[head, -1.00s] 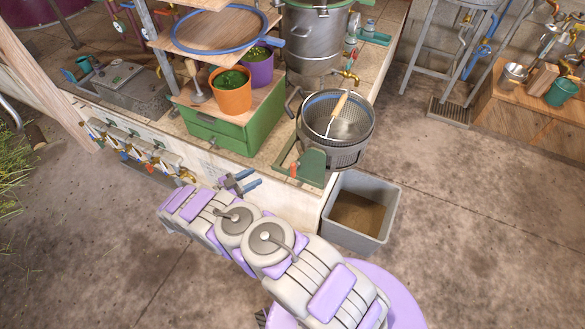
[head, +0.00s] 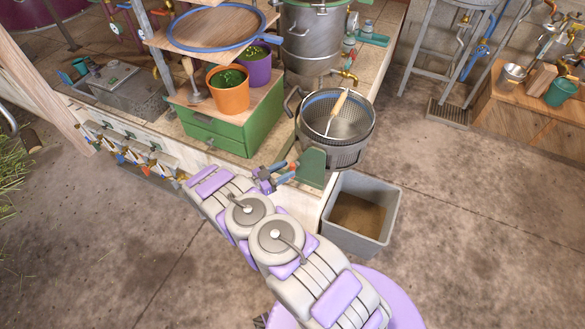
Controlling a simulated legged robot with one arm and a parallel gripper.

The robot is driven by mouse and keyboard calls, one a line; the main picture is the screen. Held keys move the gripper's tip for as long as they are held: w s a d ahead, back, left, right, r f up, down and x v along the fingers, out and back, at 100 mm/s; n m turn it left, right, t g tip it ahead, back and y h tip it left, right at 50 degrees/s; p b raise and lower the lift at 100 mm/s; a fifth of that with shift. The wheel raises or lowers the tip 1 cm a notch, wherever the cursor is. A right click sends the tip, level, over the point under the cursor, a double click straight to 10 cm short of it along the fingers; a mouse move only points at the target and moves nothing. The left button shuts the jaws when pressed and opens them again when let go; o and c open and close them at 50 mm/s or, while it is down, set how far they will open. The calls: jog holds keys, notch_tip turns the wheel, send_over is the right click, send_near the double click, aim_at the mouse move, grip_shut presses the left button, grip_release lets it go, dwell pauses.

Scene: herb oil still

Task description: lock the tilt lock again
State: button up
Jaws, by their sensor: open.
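A perforated metal basket (head: 345,152) hangs at the worktop corner beside a green bracket (head: 311,167). A small red-orange piece (head: 293,165), which looks like the tilt lock's handle, shows just left of the bracket. My gripper (head: 284,172) has blue fingers and is open beside this piece, at its left. The red piece appears at or between the fingertips, but I cannot tell if they touch it. The lock's body and its exact position are partly hidden by the gripper.
A green drawer box (head: 225,128) with an orange pot (head: 229,97) and a purple pot (head: 257,72) stands left of the basket. A grey bin (head: 362,213) with brown contents stands on the floor below. The floor to the right is clear.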

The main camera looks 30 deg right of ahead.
aim_at(292, 166)
jog(key=shift+w+d+b, duration=0.15)
jog(key=shift+d+b, duration=0.15)
jog(key=shift+d, duration=1.65)
jog(key=shift+c, duration=0.2)
jog(key=shift+a+r, duration=0.1)
jog(key=shift+a, duration=0.15)
jog(key=c, duration=0.4)
grip_shut()
